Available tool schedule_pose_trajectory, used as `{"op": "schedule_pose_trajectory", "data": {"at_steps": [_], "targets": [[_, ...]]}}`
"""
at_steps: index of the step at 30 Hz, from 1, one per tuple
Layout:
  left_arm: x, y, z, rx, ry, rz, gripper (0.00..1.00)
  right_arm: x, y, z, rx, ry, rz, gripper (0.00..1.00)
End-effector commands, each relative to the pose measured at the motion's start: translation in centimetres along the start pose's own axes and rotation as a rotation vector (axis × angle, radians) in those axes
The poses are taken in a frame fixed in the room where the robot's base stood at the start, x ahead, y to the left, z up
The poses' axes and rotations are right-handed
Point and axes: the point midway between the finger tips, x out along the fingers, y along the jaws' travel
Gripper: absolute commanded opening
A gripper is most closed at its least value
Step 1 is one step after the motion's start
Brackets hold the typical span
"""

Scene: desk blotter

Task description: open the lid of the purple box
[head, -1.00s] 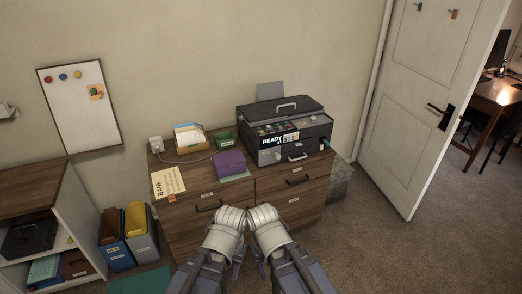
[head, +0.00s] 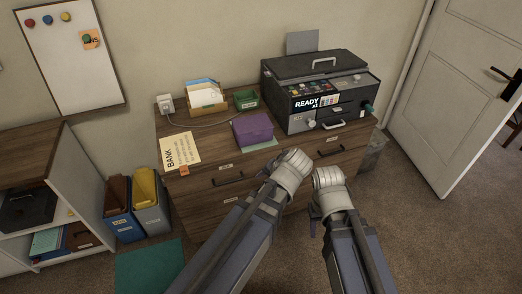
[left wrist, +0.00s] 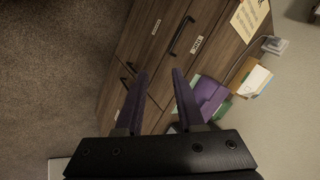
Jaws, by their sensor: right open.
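The purple box (head: 253,128) sits on top of the wooden drawer cabinet (head: 232,103), left of the printer, and its lid looks shut. It also shows in the left wrist view (left wrist: 208,98), just right of the fingers. My left gripper (head: 264,173) is in front of the cabinet, below and right of the box and apart from it; its fingers are mostly hidden in the head view. In the left wrist view the left gripper (left wrist: 160,73) is open and empty. My right gripper (head: 314,223) is lower and further right, with its fingers barely visible.
The printer (head: 318,88) stands right of the box. A card holder (head: 206,98) and a green tray (head: 246,99) stand behind it. The BANK sheet (head: 181,150) lies at the left, and a cable runs behind the box. Drawer handles (head: 228,180) stick out in front.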

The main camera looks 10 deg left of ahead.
Motion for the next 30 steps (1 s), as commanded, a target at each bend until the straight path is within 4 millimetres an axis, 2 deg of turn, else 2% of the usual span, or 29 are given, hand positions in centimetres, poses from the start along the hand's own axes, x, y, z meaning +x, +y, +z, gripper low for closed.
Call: {"op": "schedule_pose_trajectory", "data": {"at_steps": [1, 6, 9, 15, 21, 30], "targets": [[3.5, 0.2, -1.0, 0.011, 0.039, -0.075, 0.38, 4.0, -0.4, -0.2, 0.0, 0.0, 0.001, 0.5], [8.0, -2.6, -4.5, 0.081, 0.171, -0.331, 0.38, 10.0, -0.9, -0.6, -0.001, 0.0, 0.003, 0.5], [9.9, -3.8, -6.7, 0.141, 0.245, -0.476, 0.38, 13.6, -1.3, -0.8, -0.002, 0.0, 0.004, 0.5], [12.0, -4.9, -10.4, 0.282, 0.362, -0.72, 0.38, 19.4, -1.8, -1.2, -0.002, 0.0, 0.006, 0.5], [12.5, -4.9, -12.8, 0.394, 0.426, -0.866, 0.38, 22.6, -2.1, -1.4, -0.003, 0.0, 0.008, 0.5], [12.2, -5.0, -13.8, 0.444, 0.45, -0.922, 0.38, 23.3, -2.1, -1.4, -0.003, 0.0, 0.008, 0.5]]}}
